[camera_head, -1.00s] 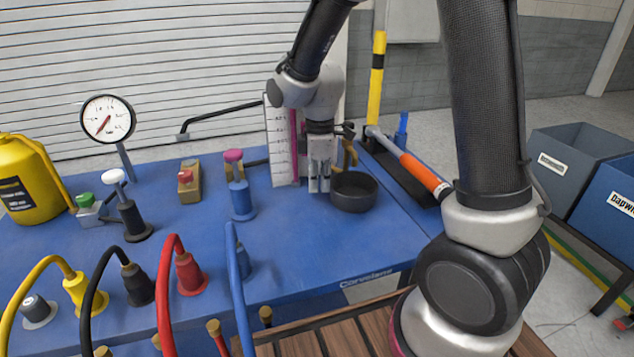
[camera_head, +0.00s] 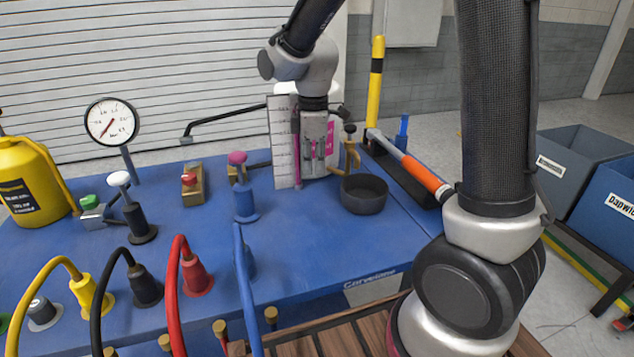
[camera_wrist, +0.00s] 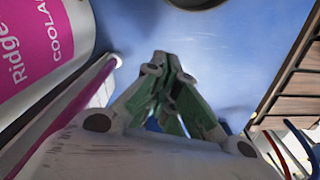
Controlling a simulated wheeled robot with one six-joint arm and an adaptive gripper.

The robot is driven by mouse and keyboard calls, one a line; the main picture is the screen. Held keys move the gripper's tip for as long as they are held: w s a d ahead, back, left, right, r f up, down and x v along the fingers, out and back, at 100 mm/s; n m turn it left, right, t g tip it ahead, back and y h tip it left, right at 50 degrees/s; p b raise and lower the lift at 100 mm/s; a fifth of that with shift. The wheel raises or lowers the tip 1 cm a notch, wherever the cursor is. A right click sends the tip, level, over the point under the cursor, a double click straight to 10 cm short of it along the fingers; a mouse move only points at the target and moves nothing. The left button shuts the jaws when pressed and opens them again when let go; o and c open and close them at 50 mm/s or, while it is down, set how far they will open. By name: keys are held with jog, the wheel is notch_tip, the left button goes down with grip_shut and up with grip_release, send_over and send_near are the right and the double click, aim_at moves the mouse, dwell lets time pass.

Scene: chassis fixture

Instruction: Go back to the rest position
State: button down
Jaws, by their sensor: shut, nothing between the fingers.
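My gripper (camera_head: 314,160) is in the head view above the back right part of the blue bench (camera_head: 310,235). It is shut and empty, with its fingers pointing down. It is in front of a white scale board (camera_head: 283,140) and a white and magenta container that its body partly hides. In the wrist view my gripper's fingers (camera_wrist: 163,62) come together over bare blue surface. The magenta-labelled coolant container (camera_wrist: 45,50) fills the left of that view, close beside the fingers.
A black bowl (camera_head: 364,194) stands just right of my gripper. A hammer with an orange grip (camera_head: 425,176) and a yellow-black post (camera_head: 376,80) are further right. A blue post with a magenta knob (camera_head: 240,185) stands left. Coloured hoses (camera_head: 172,290) arch along the front.

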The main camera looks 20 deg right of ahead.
jog(key=s+d+r+m+t, duration=0.2)
jog(key=s+d+r+m, duration=0.4)
jog(key=s, duration=0.4)
jog(key=s+d+r+m+t, duration=0.2)
jog(key=s+d+r+m, duration=0.4)
jog(key=s+d+m, duration=0.3)
jog(key=shift+s+r, duration=0.3)
jog(key=shift+s, duration=0.5)
